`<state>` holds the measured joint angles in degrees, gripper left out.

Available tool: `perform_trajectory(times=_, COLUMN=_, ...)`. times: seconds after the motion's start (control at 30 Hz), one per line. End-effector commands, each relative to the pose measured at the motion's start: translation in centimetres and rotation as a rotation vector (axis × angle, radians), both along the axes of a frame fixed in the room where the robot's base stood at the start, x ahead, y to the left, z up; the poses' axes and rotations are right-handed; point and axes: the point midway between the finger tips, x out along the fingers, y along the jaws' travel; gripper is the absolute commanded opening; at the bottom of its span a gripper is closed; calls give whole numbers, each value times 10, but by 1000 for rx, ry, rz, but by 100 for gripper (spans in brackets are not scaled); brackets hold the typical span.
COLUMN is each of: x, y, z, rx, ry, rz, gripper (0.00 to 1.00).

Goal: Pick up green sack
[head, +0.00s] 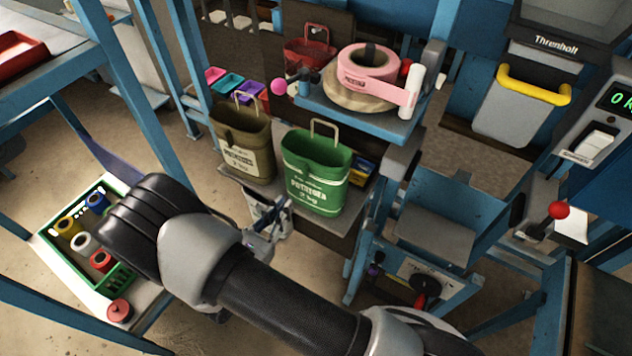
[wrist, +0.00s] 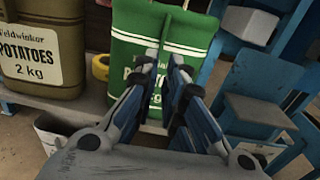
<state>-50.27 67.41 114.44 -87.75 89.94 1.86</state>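The green sack (head: 315,178) stands upright on a small shelf with its tan handle raised. Its white potatoes print faces me. In the wrist view the green sack (wrist: 203,27) is straight ahead, its lower front partly hidden behind my fingers. My gripper (head: 281,207) is low and to the left in front of the sack in the head view. In the wrist view my gripper (wrist: 164,68) points at the sack, with a gap between its fingers and nothing held. I cannot tell whether the tips touch the sack.
A brown potato sack (head: 244,145) stands close on the left, also in the wrist view (wrist: 42,50). A white bin (head: 268,214) is below the shelf (head: 335,222). A blue stand (head: 440,240) is to the right. Pink tape (head: 352,75) sits on a ledge above.

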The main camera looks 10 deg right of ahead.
Motion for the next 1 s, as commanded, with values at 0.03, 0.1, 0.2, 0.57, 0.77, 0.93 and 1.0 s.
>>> perform_trajectory(times=0.03, x=8, y=-9, z=-1, rx=0, ry=0, rz=-6, gripper=10)
perform_trajectory(times=0.1, x=17, y=-17, z=-1, rx=0, ry=0, rz=-5, gripper=10)
perform_trajectory(times=0.2, x=27, y=-25, z=-1, rx=0, ry=0, rz=-4, gripper=10)
perform_trajectory(times=0.57, x=52, y=-51, z=3, rx=1, ry=-1, rz=-6, gripper=10)
perform_trajectory(times=0.77, x=69, y=-65, z=4, rx=0, ry=0, rz=-3, gripper=10)
perform_trajectory(times=0.93, x=71, y=-65, z=4, rx=0, ry=0, rz=0, gripper=10)
perform_trajectory(times=1.0, x=70, y=-65, z=4, rx=0, ry=0, rz=0, gripper=10)
